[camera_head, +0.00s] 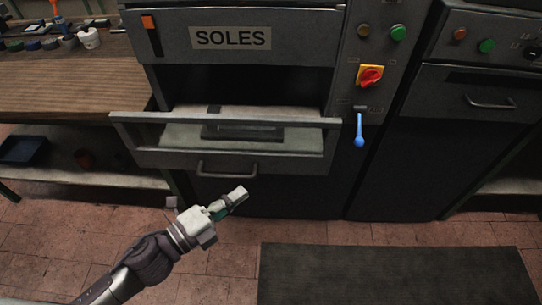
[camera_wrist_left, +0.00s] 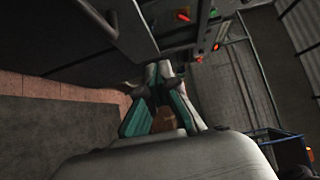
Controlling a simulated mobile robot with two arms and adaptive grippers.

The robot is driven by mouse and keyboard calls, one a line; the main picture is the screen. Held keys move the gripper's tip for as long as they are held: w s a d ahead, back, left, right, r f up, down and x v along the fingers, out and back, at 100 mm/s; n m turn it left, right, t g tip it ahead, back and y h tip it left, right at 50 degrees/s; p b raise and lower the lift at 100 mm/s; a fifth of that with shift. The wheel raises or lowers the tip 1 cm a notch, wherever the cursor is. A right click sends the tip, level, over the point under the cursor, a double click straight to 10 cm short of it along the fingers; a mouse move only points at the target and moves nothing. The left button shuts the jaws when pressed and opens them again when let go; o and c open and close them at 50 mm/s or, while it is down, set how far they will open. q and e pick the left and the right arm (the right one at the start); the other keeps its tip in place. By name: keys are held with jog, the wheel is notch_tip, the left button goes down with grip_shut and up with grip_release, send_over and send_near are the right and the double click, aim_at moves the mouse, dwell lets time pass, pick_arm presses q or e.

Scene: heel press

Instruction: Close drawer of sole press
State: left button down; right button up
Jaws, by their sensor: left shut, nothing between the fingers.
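The sole press (camera_head: 262,20), labelled SOLES, stands at the top middle of the head view. Its drawer (camera_head: 165,158) is pulled out, with a handle (camera_head: 227,170) on its front and a dark flat piece (camera_head: 243,132) lying inside. My left gripper (camera_head: 238,195) is shut and empty. It is just below and in front of the drawer handle, apparently apart from it. In the left wrist view the gripper's fingers (camera_wrist_left: 160,75) come together beside the dark machine front. My right gripper is not in view.
A blue lever (camera_head: 359,132) hangs right of the drawer, below a red and yellow switch (camera_head: 370,76). Another machine (camera_head: 470,105) stands at the right. A wooden bench (camera_head: 75,75) is on the left. A dark mat (camera_head: 390,275) lies on the tiled floor.

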aim_at(281, 150)
pick_arm(q)
jog(key=x, duration=0.3)
jog(key=w+a+p+x, duration=0.1)
jog(key=x, duration=0.3)
jog(key=p+x, duration=0.1)
jog(key=x, duration=0.3)
jog(key=shift+w+a, duration=0.1)
jog(key=shift+w, duration=0.9)
